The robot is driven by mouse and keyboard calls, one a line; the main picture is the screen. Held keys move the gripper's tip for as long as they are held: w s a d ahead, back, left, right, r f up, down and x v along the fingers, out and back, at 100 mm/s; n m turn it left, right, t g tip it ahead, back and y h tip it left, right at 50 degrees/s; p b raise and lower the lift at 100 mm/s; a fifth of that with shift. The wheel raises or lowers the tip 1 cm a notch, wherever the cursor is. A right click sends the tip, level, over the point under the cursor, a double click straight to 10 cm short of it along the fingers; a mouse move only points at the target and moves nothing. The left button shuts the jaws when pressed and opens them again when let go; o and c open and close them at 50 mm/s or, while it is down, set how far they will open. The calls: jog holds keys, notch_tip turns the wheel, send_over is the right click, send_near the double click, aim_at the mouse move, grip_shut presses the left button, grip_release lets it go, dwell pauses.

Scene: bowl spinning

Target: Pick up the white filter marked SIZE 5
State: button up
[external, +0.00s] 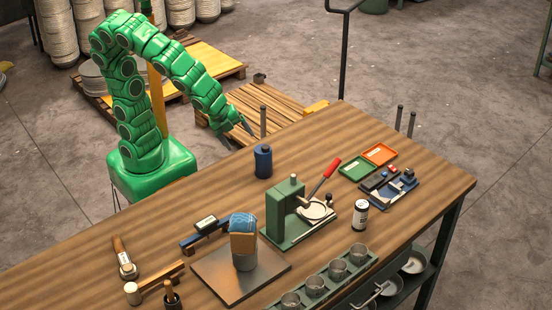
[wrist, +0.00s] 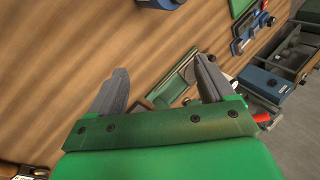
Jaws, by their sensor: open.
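A small white cylinder with a dark band (external: 361,214) stands upright on the wooden table, right of the green press. It may be the white filter, but its print is too small to read. A flat white disc (external: 316,210) lies on the press's base. My gripper (external: 250,131) is above the table's far left edge, well away from both. In the wrist view my gripper (wrist: 162,66) has its two grey fingers spread, with nothing held between them. I cannot make out the white cylinder in the wrist view.
A dark blue cylinder (external: 263,161) stands near my gripper. The green press (external: 285,212) with a red handle is mid-table. Green (external: 357,168) and orange (external: 379,154) trays lie behind. Several metal cups (external: 337,270) line the front edge.

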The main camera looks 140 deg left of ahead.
jog(key=w+a+m+t+y, duration=0.4)
jog(key=w+a+m+t, duration=0.2)
jog(key=w+a+m, duration=1.1)
jog(key=m+t+h, duration=0.4)
jog(key=m+h, duration=0.2)
jog(key=m, duration=0.5)
send_near(365, 213)
jog(key=shift+w+a+f, duration=0.2)
jog(key=shift+a+f, duration=0.25)
jog(key=shift+a, duration=0.05)
jog(key=shift+w+a+f, duration=0.25)
jog(key=shift+a+f, duration=0.2)
jog(key=shift+a, duration=0.05)
jog(key=shift+w+f, duration=0.55)
jog(key=shift+w, duration=0.05)
jog(key=shift+w+a+f+t, duration=0.1)
jog(key=shift+w+f+t, duration=0.05)
jog(key=shift+w, duration=0.35)
jog(key=shift+w+a+f+t, duration=0.1)
jog(key=shift+w+f+t, duration=0.05)
jog(key=shift+w, duration=0.4)
jog(key=shift+x, duration=2.2)
jog(key=shift+f, duration=0.15)
